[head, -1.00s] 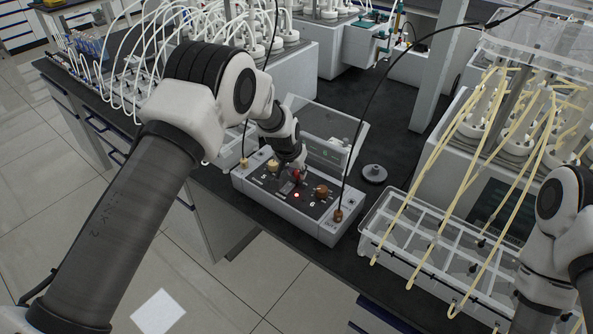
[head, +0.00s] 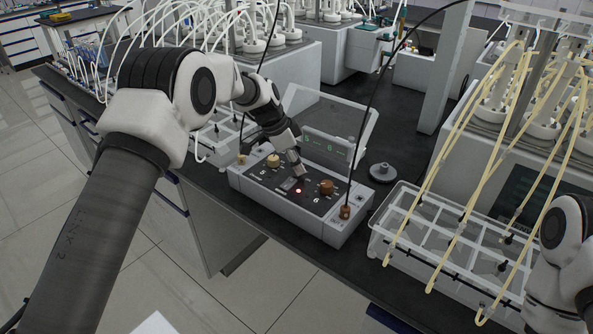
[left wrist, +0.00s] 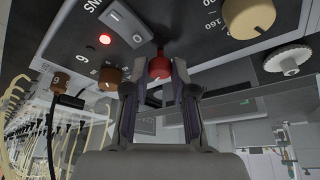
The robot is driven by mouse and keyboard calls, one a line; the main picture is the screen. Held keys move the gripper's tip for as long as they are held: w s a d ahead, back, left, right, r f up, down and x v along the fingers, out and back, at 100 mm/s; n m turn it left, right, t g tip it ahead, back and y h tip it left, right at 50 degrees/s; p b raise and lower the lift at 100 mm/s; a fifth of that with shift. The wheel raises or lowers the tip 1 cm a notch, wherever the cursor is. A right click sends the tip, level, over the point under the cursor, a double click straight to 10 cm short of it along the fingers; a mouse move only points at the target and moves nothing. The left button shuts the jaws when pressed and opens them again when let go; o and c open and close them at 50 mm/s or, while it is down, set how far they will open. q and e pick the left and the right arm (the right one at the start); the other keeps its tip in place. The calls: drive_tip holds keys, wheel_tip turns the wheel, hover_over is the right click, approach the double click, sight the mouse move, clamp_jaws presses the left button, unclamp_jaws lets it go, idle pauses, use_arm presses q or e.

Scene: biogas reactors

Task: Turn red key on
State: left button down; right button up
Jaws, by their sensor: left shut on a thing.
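The control box (head: 290,217) stands on the dark bench in the head view, its clear lid raised. The red key (left wrist: 159,68) is a red knob on the panel in the left wrist view, between the two fingertips of my left gripper (left wrist: 160,75). My left gripper is shut on it. In the head view my left gripper (head: 297,167) reaches down onto the panel and hides the key. A red lamp (head: 298,191) glows close by; it also shows in the left wrist view (left wrist: 105,39). My right gripper is out of view.
A grey switch (left wrist: 125,25), a brown knob (head: 326,187) and a cream knob (head: 273,161) sit near the key. A black cable (head: 361,115) rises from a plug. A clear divided tray (head: 385,215) with yellow tubes stands to the right.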

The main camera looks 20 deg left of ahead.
use_arm(q)
drive_tip(key=m+g, duration=0.1)
drive_tip(key=m, duration=0.2)
drive_tip(key=shift+f, duration=0.15)
drive_tip(key=shift+m+g+h+p, duration=0.3)
drive_tip(key=shift+m+g, duration=0.3)
drive_tip(key=shift+m, duration=0.5)
drive_tip(key=shift+f+m, duration=0.15)
drive_tip(key=shift+m, duration=0.15)
drive_tip(key=c, duration=0.9)
unclamp_jaws()
drive_tip(key=shift+w, duration=0.15)
drive_tip(key=shift+c, duration=0.2)
drive_tip(key=shift+d, duration=0.1)
drive_tip(key=v, duration=1.2)
drive_tip(key=shift+w, duration=0.15)
